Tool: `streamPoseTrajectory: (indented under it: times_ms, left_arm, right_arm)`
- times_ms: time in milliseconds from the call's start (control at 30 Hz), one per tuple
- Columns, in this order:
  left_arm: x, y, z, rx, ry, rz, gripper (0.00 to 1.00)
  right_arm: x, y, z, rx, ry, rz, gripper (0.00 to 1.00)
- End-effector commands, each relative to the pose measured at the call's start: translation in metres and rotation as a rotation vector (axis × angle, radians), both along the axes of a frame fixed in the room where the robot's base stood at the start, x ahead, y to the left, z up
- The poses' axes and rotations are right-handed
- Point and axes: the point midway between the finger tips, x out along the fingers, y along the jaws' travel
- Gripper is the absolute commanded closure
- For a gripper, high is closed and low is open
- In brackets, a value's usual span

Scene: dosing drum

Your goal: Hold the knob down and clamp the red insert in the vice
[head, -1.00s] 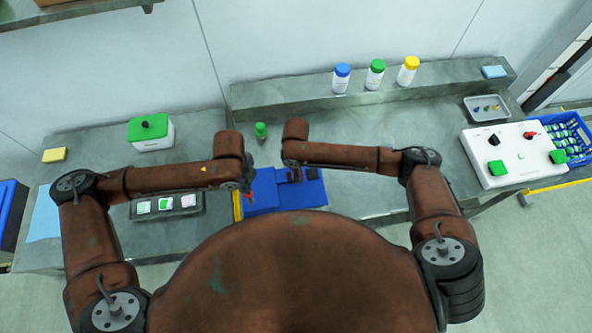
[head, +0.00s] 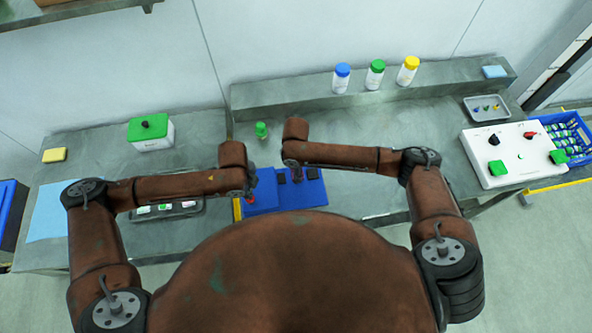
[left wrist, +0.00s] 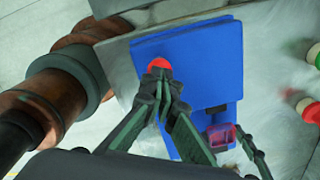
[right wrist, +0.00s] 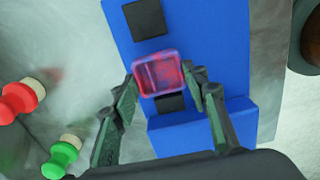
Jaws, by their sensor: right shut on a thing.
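The blue vice (head: 262,200) lies on the bench in front of me; it also shows in the left wrist view (left wrist: 205,60) and the right wrist view (right wrist: 200,35). The red knob (left wrist: 160,64) sits on its left part. My left gripper (left wrist: 162,84) is shut, with its fingertips at the knob; I cannot tell how hard it presses. My right gripper (right wrist: 165,82) is shut on the translucent red insert (right wrist: 160,74), which is over the vice between two dark blocks (right wrist: 145,18). I cannot tell if it is seated. The insert shows in the left wrist view (left wrist: 222,136).
A green-topped piece (head: 261,130) stands behind the vice, and a red-topped piece (right wrist: 20,100) is near it. A tray (head: 165,210) lies under my left forearm. A white control box (head: 510,155) is at right. Three bottles (head: 375,75) stand on the back ledge.

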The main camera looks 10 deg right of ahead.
Motion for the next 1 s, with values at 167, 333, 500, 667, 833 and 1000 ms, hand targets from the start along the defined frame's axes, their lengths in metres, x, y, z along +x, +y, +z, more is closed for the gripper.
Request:
streamPoseTrajectory:
  times_ms: [167,333,500,667,833,1000]
  left_arm:
    - [-0.002,0.0,-0.002,0.002,0.005,0.0,1.0]
    - [-0.002,0.0,-0.002,0.002,0.005,0.0,1.0]
    - [-0.002,0.0,-0.002,0.002,0.005,0.0,1.0]
    - [-0.002,0.0,-0.002,0.002,0.005,0.0,1.0]
    - [-0.002,0.0,-0.002,0.001,0.005,0.0,1.0]
    - [-0.002,0.0,-0.002,0.001,0.006,0.0,1.0]
  right_arm:
    - [0.0,0.0,-0.001,0.0,0.0,0.0,0.81]
    - [0.0,0.0,-0.002,0.0,0.0,0.0,0.81]
    - [0.0,0.0,-0.007,0.0,0.001,-0.001,0.81]
    - [0.0,0.001,-0.013,0.001,0.0,-0.001,0.81]
    - [0.0,0.001,-0.019,0.001,0.0,0.0,0.81]
    - [0.0,0.001,-0.019,0.001,0.0,0.0,0.81]
